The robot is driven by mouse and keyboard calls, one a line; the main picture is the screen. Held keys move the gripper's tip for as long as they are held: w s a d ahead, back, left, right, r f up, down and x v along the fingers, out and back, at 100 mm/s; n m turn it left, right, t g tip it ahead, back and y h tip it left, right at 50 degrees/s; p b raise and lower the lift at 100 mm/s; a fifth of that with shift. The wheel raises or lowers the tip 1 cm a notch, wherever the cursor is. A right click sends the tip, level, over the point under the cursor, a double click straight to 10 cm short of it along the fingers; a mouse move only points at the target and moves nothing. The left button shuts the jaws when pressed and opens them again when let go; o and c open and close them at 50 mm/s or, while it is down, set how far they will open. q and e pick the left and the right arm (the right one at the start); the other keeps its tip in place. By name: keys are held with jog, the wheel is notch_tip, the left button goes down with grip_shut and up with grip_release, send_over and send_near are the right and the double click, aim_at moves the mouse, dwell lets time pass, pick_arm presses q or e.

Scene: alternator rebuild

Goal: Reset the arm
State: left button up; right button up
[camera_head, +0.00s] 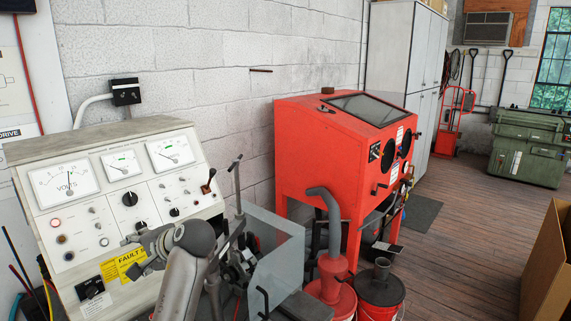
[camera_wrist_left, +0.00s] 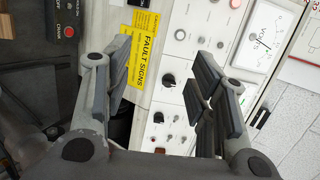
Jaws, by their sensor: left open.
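My left arm (camera_head: 185,275) comes up from the bottom of the head view, in front of the grey test bench. My left gripper (camera_head: 132,256) is in front of the bench's sloped panel, near the yellow "FAULT SIGNS" label (camera_head: 124,265). In the left wrist view the two fingers of my left gripper (camera_wrist_left: 160,75) stand wide apart with nothing between them. The panel with knobs and the yellow label (camera_wrist_left: 143,50) shows behind them. I cannot tell the exact gap to the panel. My right gripper is not in view.
A clear guard (camera_head: 278,270) stands right of my arm, around dark clamp-like parts. Beyond it are an orange blasting cabinet (camera_head: 310,150) and red buckets (camera_head: 380,292). A cardboard box (camera_head: 550,265) is at the right edge. The wooden floor (camera_head: 460,240) is open between.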

pick_arm(q)
jog(key=s+d+f+n+h, duration=0.1)
jog(key=s+d+f+h, duration=0.15)
jog(key=s+f, duration=0.65)
jog(key=s+d+f+n+h, duration=0.1)
jog(key=s+d+f+h, duration=0.15)
jog(key=s+f, duration=0.7)
jog(key=s+d+f+n+g+h, duration=0.1)
jog(key=s+d+f+h, duration=0.25)
jog(key=s, duration=0.65)
jog(key=s+d+f+n+g+h, duration=0.15)
jog(key=s+d+f, duration=0.25)
jog(key=s, duration=0.5)
notch_tip(320, 180, down, 33)
jog(key=s+g+h+b, duration=0.1)
jog(key=s+b, duration=0.2)
jog(key=b, duration=0.4)
jog(key=s+a+f+b, duration=0.1)
jog(key=s+f+b, duration=0.1)
jog(key=s+f, duration=0.6)
jog(key=s+a+f+g+b, duration=0.1)
jog(key=s+f+b, duration=0.2)
jog(key=s+f, duration=0.5)
notch_tip(320, 180, down, 5)
jog(key=shift+a+f, duration=0.2)
jog(key=shift+a, duration=0.1)
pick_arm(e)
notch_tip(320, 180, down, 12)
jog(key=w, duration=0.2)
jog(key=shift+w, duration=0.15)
